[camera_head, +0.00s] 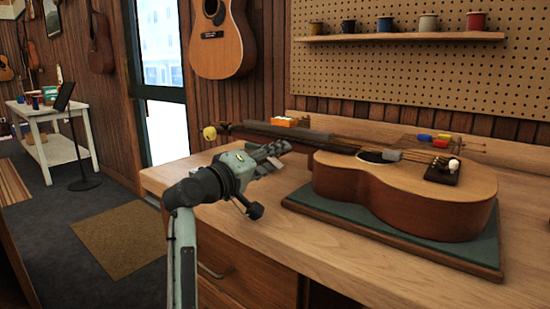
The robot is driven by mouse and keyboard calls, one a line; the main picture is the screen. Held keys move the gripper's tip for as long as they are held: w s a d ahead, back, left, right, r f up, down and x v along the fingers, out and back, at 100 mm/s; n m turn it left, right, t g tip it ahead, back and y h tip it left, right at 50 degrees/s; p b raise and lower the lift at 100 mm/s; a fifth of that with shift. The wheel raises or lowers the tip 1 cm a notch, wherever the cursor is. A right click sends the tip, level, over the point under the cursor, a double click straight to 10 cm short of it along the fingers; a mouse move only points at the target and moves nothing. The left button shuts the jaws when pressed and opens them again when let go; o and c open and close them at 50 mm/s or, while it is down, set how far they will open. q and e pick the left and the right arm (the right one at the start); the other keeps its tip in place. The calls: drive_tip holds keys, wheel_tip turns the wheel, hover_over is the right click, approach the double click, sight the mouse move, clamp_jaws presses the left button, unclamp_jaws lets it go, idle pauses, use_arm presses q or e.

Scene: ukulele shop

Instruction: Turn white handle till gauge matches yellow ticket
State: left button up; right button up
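My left gripper (283,152) is over the left part of the workbench, in front of the guitar's neck, and hides part of the neck and headstock. Its fingers point right; their gap is too small to judge. A guitar (408,190) lies face up on a dark green mat (480,248), its neck pointing left. A round yellow piece (209,133) shows at the headstock end; I cannot tell whether it is a ticket or a gauge. A small pale knob (453,164) sits at the bridge. I cannot make out a white handle or gauge. My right gripper is not in view.
The wooden workbench (365,271) has bare room in front of the mat. An orange box (290,121) and small coloured items (441,140) lie behind the guitar. A shelf (400,37) on the pegboard holds several cups or spools. A white table (38,112) stands far left.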

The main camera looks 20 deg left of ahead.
use_arm(q)
drive_tip(key=v, duration=1.2)
